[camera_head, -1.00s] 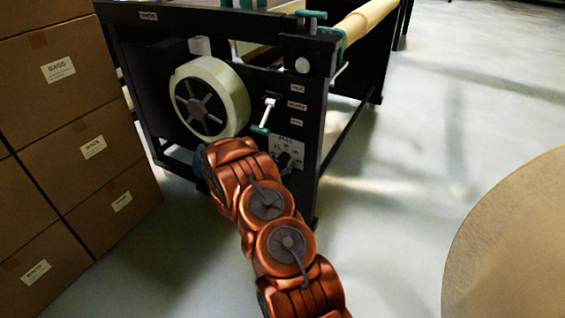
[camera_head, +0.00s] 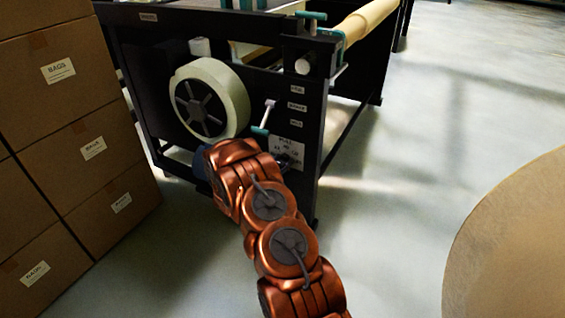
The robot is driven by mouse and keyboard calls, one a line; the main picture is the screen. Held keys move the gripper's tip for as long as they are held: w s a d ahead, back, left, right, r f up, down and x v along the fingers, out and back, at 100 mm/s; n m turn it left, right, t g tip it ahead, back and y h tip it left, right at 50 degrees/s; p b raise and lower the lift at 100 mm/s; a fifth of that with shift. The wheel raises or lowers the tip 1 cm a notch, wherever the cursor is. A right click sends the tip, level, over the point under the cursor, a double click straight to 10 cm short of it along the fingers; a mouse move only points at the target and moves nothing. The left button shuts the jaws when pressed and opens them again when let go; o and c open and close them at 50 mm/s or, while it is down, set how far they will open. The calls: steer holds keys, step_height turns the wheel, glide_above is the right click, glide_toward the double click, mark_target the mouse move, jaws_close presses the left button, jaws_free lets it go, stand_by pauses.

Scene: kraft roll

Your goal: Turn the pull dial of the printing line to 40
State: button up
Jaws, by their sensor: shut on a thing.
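The printing line (camera_head: 262,98) is a dark frame with a side panel. Low on the panel is a white plate marked PULL (camera_head: 289,143), with its scale partly covered. The pull dial sits at the lower part of this plate and is mostly hidden behind my copper arm. My gripper (camera_head: 284,161) shows only as a small dark part beside the wrist, right at the dial. It is shut on the dial, as far as this view shows. The pointer and its number are too small and too covered to read.
A lever with a teal handle (camera_head: 262,130) stands just above my wrist. A pale tape-like roll (camera_head: 232,93) is at its upper left. Stacked cardboard boxes (camera_head: 60,120) fill the left. A large tan round surface (camera_head: 515,240) is at lower right. Floor between is clear.

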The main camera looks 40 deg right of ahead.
steer(key=shift+c, duration=0.4)
steer(key=shift+m, duration=0.4)
steer(key=m+b, duration=0.1)
steer(key=m, duration=0.2)
steer(key=shift+m, duration=0.4)
steer(key=m+b, duration=0.2)
steer(key=m, duration=0.1)
steer(key=shift+f+m, duration=0.2)
steer(key=shift+m, duration=0.1)
steer(key=m+b, duration=0.6)
steer(key=shift+f, duration=0.1)
steer(key=m+b, duration=0.3)
steer(key=shift+s, duration=0.1)
steer(key=shift+r, duration=0.2)
steer(key=shift+r+m, duration=0.1)
steer(key=shift+m, duration=0.3)
